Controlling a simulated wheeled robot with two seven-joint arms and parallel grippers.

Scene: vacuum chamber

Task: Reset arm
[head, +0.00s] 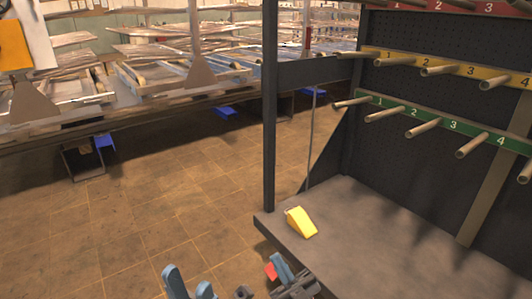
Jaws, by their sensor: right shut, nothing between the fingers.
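My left gripper (188,286) shows at the bottom edge, with two blue-grey fingers standing apart and nothing seen between them. The rest of it is cut off by the frame. My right gripper (283,268) is to its right, near the front edge of the dark workbench (375,235). Its fingers are together and it holds nothing. A yellow wedge-shaped object (301,222) lies on the bench near its left corner, beyond my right gripper and apart from it.
A dark pegboard with a yellow numbered rail (455,70) and a green numbered rail (430,121) with pegs rises behind the bench. A dark post (269,120) stands at the bench's left corner. Long tables (130,115) stand behind. Tiled floor (130,220) at left is open. A small red piece (270,271) is beside my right gripper.

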